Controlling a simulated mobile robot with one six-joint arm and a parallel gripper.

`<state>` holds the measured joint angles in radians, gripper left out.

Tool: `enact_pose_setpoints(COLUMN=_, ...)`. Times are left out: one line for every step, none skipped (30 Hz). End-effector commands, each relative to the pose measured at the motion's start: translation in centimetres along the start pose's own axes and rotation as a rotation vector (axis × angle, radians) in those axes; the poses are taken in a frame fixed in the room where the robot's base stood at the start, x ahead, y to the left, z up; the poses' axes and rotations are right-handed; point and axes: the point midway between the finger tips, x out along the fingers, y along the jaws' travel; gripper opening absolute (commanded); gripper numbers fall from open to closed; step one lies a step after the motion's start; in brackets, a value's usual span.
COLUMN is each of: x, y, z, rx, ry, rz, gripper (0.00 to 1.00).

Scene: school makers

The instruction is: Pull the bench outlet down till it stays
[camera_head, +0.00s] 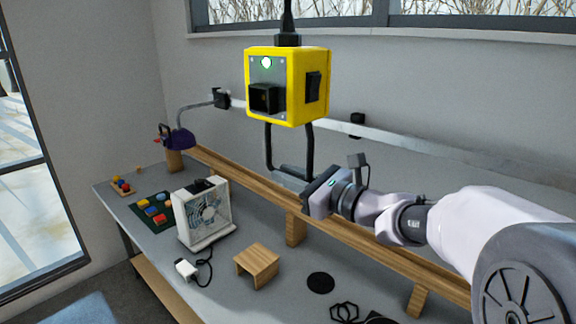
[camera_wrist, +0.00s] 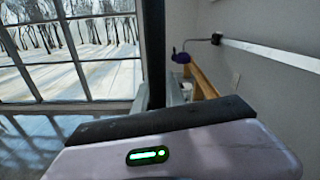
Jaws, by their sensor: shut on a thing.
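The bench outlet is a yellow box (camera_head: 309,87) hanging from a black cord (camera_head: 287,22) above the bench, in the head view. A green light glows on its front, with a black socket below it and a black switch on its side. A black pull handle (camera_head: 268,145) hangs under the box as a U-shaped loop. My gripper (camera_head: 290,178) is at the bottom bar of this handle and shut on it, with the box above. In the wrist view a dark upright bar (camera_wrist: 154,55) rises behind my gripper's body; the fingertips are hidden there.
The grey bench (camera_head: 225,262) below holds a white fan (camera_head: 205,214) with a plug, a wooden block stand (camera_head: 257,264), a black disc (camera_head: 320,282) and colored blocks on a green mat (camera_head: 158,212). A wooden rail (camera_head: 340,231) runs along the back.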

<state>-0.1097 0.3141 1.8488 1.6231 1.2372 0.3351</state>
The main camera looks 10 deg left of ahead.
Motion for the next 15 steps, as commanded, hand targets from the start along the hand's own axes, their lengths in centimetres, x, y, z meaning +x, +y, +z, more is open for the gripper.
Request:
enact_pose_setpoints(x=0.0, y=0.5, z=-2.4, rx=0.001, ry=0.003, rz=0.002, gripper=0.00)
enact_pose_setpoints(x=0.0, y=0.7, z=-3.1, rx=0.001, ry=0.004, rz=0.002, gripper=0.00)
enact_pose_setpoints(x=0.0, y=0.8, z=-3.9, rx=0.000, ry=0.004, rz=0.002, gripper=0.00)
enact_pose_setpoints(x=0.0, y=1.0, z=-4.5, rx=-0.001, ry=0.004, rz=0.002, gripper=0.00)
enact_pose_setpoints(x=0.0, y=1.1, z=-5.1, rx=-0.001, ry=0.004, rz=0.002, gripper=0.00)
enact_pose_setpoints(x=0.0, y=1.2, z=-5.8, rx=0.000, ry=0.004, rz=0.002, gripper=0.00)
enact_pose_setpoints(x=0.0, y=1.3, z=-6.3, rx=0.000, ry=0.004, rz=0.002, gripper=0.00)
enact_pose_setpoints(x=0.0, y=1.4, z=-6.7, rx=0.000, ry=0.004, rz=0.002, gripper=0.00)
enact_pose_setpoints(x=0.0, y=1.5, z=-7.2, rx=0.000, ry=0.003, rz=0.002, gripper=0.00)
enact_pose_setpoints(x=0.0, y=1.6, z=-7.5, rx=0.000, ry=0.003, rz=0.002, gripper=0.00)
enact_pose_setpoints(x=0.0, y=1.6, z=-7.8, rx=0.000, ry=0.003, rz=0.002, gripper=0.00)
enact_pose_setpoints(x=0.0, y=1.7, z=-8.1, rx=0.000, ry=0.003, rz=0.002, gripper=0.00)
enact_pose_setpoints(x=0.0, y=1.7, z=-8.3, rx=0.000, ry=0.003, rz=0.002, gripper=0.00)
enact_pose_setpoints(x=0.0, y=1.7, z=-8.5, rx=0.000, ry=0.003, rz=0.002, gripper=0.00)
enact_pose_setpoints(x=0.0, y=1.8, z=-8.6, rx=0.000, ry=0.002, rz=0.002, gripper=0.00)
